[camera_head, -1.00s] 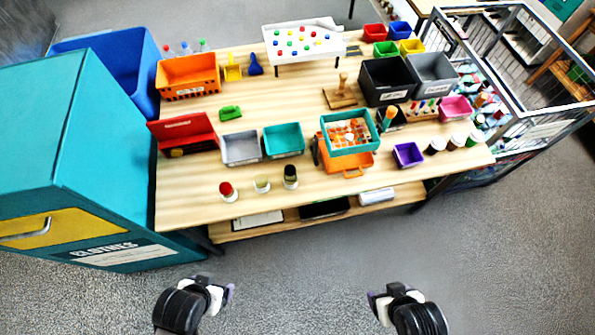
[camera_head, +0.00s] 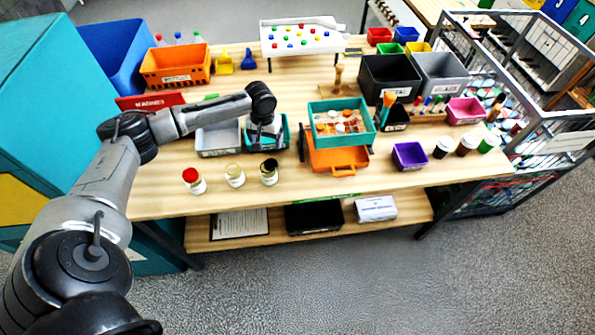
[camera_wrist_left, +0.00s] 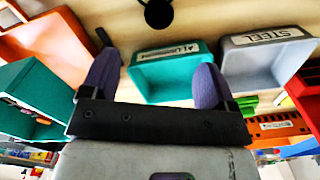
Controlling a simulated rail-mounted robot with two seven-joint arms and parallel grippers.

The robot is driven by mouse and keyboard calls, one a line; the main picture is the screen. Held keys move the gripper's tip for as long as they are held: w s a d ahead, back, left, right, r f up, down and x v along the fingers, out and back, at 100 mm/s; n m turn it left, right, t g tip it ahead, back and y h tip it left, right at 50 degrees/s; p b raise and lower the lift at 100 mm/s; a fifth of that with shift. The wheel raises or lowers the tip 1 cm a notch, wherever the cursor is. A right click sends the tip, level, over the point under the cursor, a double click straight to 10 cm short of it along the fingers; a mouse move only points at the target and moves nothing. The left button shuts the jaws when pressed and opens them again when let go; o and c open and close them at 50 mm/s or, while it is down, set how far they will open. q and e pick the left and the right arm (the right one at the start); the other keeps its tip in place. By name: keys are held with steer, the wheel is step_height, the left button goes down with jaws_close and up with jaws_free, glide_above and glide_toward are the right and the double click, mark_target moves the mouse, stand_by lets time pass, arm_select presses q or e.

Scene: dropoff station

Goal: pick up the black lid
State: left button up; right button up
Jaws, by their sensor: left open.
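The black lid (camera_head: 268,164) sits on a small jar with a pale label, the rightmost of three jars along the front of the table. In the left wrist view a round black shape (camera_wrist_left: 158,13) at the top edge appears to be this lid. My right gripper is out of view.
A grey bin (camera_head: 218,152) labelled STEEL and a teal bin (camera_wrist_left: 172,80) stand close to the gripper. An orange toolbox (camera_head: 338,160) under a teal tray (camera_head: 320,104) is at the right.

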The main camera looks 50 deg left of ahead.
arm_select(q)
steer(key=f, duration=0.4)
steer(key=f+b, duration=0.1)
steer(key=f, duration=0.8)
steer(key=shift+w+a+f, duration=0.15)
steer(key=shift+w+f, duration=0.1)
steer(key=c, duration=1)
